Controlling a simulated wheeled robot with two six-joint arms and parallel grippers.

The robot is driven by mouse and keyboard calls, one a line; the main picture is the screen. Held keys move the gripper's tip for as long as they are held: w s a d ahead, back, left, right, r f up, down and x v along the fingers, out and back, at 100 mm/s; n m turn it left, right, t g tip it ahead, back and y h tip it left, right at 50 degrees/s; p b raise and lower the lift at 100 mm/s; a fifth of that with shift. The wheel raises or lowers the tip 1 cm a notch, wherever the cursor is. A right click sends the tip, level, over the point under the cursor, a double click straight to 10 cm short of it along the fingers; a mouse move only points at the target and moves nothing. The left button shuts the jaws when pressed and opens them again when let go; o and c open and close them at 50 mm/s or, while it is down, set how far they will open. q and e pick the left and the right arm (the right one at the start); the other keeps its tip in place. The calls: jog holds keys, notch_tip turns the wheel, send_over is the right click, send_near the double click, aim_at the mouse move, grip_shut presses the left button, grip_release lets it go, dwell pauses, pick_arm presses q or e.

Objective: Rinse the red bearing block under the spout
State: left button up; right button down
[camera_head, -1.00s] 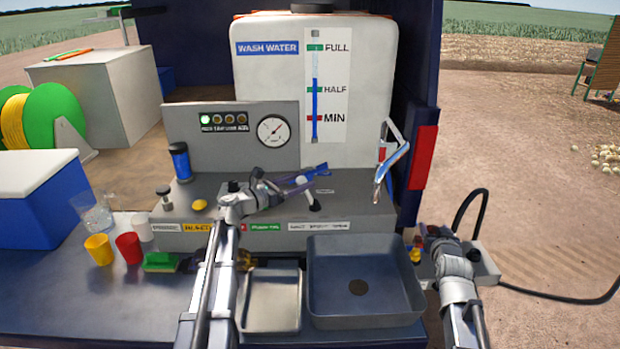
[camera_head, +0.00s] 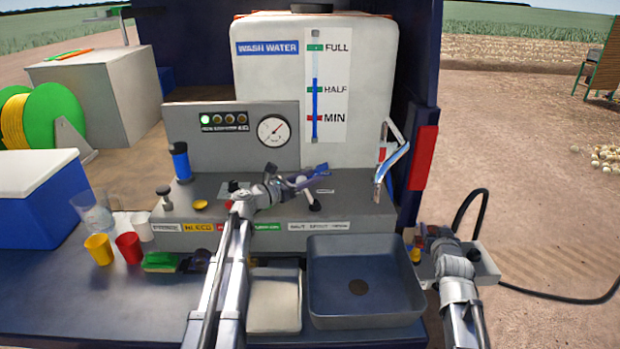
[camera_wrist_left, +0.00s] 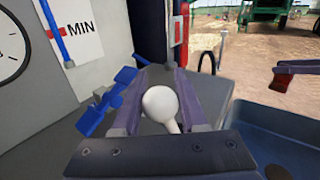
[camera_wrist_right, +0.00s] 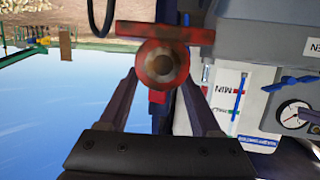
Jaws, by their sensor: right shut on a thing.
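The red bearing block (camera_wrist_right: 160,62) is gripped by my right gripper (camera_wrist_right: 162,88), its round bore facing the right wrist camera. It also shows at the right edge of the left wrist view (camera_wrist_left: 285,78). In the head view my right gripper (camera_head: 424,236) is right of the basin (camera_head: 335,270), and the block is hard to make out. My left gripper (camera_head: 312,181) is above the grey console. Its fingers are apart, either side of a white-knobbed lever (camera_wrist_left: 162,106); contact is unclear. A bent metal piece (camera_head: 392,162), possibly the spout, stands at the console's right end.
A blue handle (camera_wrist_left: 105,100) lies close beside my left fingers. Yellow (camera_head: 98,249) and red (camera_head: 129,247) cups and a green sponge (camera_head: 160,262) stand on the left counter. A black hose (camera_head: 560,298) runs off to the right.

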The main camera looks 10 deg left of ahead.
pick_arm(q)
grip_shut()
dwell(0.9)
